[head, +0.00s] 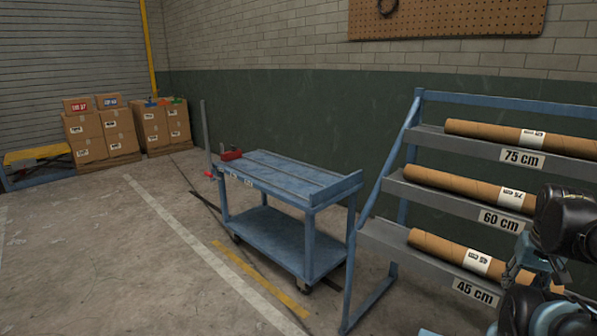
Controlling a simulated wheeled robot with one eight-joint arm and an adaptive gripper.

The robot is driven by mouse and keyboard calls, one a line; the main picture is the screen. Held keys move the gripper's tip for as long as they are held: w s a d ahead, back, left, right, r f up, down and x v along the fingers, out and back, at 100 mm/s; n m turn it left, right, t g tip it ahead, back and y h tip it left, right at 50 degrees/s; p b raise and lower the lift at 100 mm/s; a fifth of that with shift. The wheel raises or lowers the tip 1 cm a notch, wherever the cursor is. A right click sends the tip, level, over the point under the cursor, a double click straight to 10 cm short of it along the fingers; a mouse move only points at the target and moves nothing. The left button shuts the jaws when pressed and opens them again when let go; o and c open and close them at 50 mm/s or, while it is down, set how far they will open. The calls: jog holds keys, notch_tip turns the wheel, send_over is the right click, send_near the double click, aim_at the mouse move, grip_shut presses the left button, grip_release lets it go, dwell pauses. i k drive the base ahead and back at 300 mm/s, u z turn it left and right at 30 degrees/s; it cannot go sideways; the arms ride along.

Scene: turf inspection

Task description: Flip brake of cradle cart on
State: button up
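The blue cart (283,235) with a top deck and a lower shelf stands on small wheels near the dark green wall, in the middle of the head view. A grey upright post (205,140) rises near its left end. A red block-like part (231,155) sits at the left end of the top deck. A smaller red piece (209,174) sticks out low at that end; it may be the brake lever, but its position is too small to tell. Parts of my arm show at the lower right. My gripper cannot be made out.
A blue rack (374,233) with cardboard tubes stands right of the cart, labelled 75, 60 and 45 cm. Stacked boxes (103,135) and a yellow-topped platform (36,155) are at the far left. The floor (110,270) in front and left of the cart is clear.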

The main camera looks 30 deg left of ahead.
aim_at(207, 174)
jog(key=u, duration=2.05)
jog(key=i, duration=2.45)
jog(key=z, duration=0.15)
